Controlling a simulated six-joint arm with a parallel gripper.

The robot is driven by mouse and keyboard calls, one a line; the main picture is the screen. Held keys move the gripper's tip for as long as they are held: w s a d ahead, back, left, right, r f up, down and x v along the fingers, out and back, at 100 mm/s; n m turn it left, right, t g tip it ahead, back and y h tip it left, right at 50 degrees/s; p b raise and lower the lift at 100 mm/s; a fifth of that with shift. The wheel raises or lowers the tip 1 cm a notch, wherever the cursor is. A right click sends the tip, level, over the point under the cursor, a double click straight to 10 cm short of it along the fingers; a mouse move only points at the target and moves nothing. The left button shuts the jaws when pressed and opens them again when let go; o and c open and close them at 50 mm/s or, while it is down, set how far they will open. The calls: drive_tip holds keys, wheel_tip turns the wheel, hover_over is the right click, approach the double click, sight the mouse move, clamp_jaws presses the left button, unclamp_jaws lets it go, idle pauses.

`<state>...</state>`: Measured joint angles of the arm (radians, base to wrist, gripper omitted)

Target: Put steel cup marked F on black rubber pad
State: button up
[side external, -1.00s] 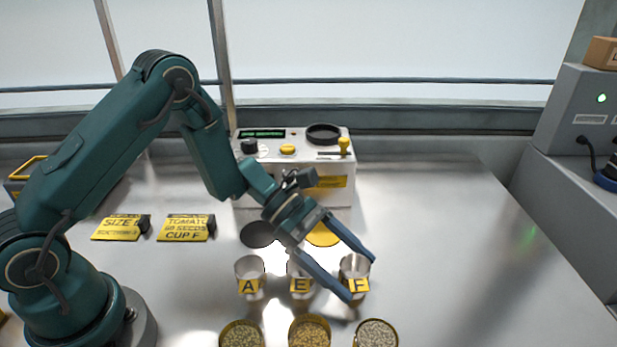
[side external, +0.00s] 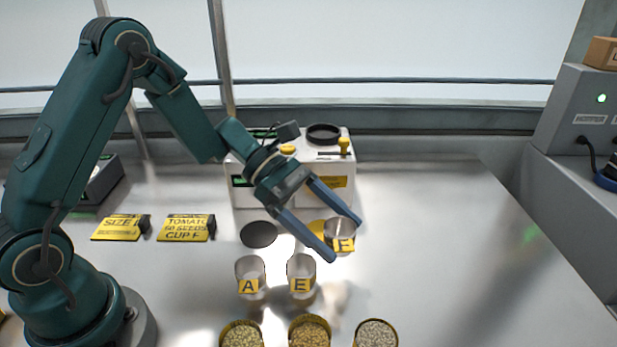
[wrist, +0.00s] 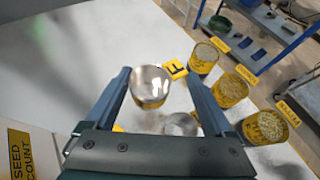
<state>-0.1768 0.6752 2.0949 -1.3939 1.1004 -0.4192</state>
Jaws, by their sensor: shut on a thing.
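The steel cup marked F (side external: 340,228) is held between the two blue fingers of my gripper (side external: 346,241), raised above the table. It looks roughly upright, with its yellow F label facing the side camera. In the wrist view the cup (wrist: 150,92) sits between the fingertips (wrist: 156,74), and its F tag sticks out to the right. The black rubber pad (side external: 258,235) lies flat and bare on the table, left of the held cup, in front of the white machine. The wrist view does not clearly show this pad.
Steel cups A (side external: 250,270) and E (side external: 301,270) stand in front of the black pad. A yellow pad (side external: 315,228) is partly hidden behind my gripper. Several seed tins (side external: 376,334) line the front. The white machine (side external: 245,200) stands behind. The table's right side is clear.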

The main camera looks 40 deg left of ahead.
drive_tip(key=a+r, duration=0.9)
drive_tip(key=r, duration=0.1)
drive_tip(key=s+a+n+t+y, duration=0.2)
drive_tip(key=s+a+n+t, duration=0.2)
drive_tip(key=a, duration=0.3)
drive_tip(key=shift+w+f, duration=0.2)
drive_tip(key=shift+f, duration=7.55)
drive_tip(key=shift+f, duration=0.15)
drive_tip(key=o, duration=1.1)
